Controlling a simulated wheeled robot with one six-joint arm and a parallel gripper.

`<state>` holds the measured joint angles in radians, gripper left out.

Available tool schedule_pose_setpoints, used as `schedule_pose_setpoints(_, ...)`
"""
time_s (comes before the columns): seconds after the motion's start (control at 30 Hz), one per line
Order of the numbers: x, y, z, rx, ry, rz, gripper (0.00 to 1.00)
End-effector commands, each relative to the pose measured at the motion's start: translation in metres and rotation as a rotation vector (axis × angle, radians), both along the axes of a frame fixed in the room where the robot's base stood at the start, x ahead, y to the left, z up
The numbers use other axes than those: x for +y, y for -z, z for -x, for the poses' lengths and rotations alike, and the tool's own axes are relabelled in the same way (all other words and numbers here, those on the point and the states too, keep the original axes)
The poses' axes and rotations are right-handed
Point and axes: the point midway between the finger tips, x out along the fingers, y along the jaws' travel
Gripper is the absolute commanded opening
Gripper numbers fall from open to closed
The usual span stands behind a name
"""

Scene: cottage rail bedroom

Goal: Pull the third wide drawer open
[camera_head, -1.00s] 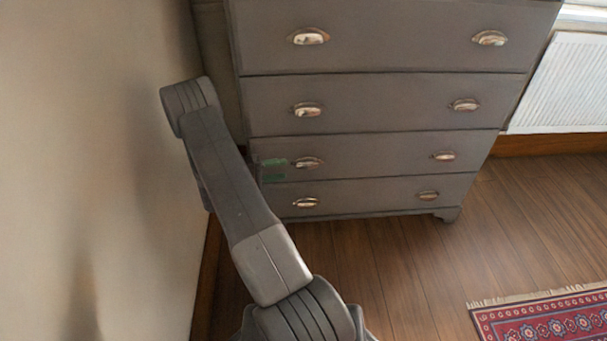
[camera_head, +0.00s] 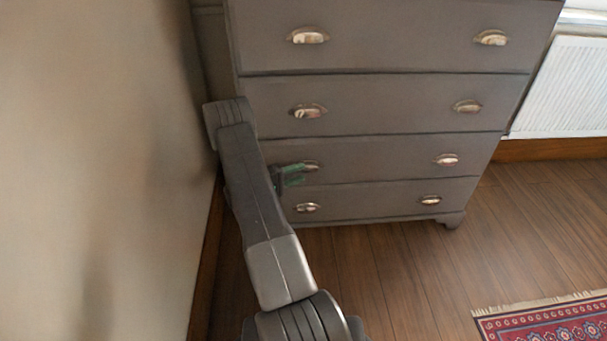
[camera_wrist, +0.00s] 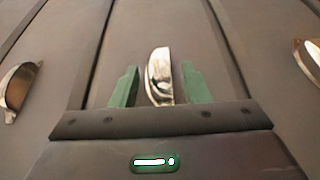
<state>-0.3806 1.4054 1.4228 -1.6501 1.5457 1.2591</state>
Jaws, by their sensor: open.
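The grey chest of drawers (camera_head: 380,90) shows several wide drawer fronts, all flush. The third visible drawer front from the top (camera_head: 385,160) carries two metal cup handles, a left one (camera_head: 312,165) and a right one (camera_head: 446,159). My gripper (camera_head: 291,175), with green fingers, is at the left handle and covers part of it. In the wrist view a cup handle (camera_wrist: 160,76) stands between the two open fingers of my gripper (camera_wrist: 158,70), with a gap showing on each side. Whether the fingers reach around it in depth is unclear.
Neighbouring handles show at the left (camera_wrist: 18,88) and right (camera_wrist: 308,62) of the wrist view. A wall (camera_head: 100,150) runs close along my arm's left side. Wooden floor (camera_head: 400,280) is clear before the chest; a red rug (camera_head: 550,320) lies at right.

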Motion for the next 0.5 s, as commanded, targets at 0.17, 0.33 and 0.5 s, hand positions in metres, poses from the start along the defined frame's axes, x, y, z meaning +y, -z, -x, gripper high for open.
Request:
schedule_pose_setpoints(0.17, -0.019, 0.001, -0.01, 0.0, 0.001, -0.001, 0.42)
schedule_pose_setpoints(0.33, -0.025, 0.0, -0.012, 0.0, -0.001, 0.0, 0.42)
schedule_pose_setpoints(0.5, -0.025, 0.0, -0.013, 0.001, -0.001, 0.0, 0.42)
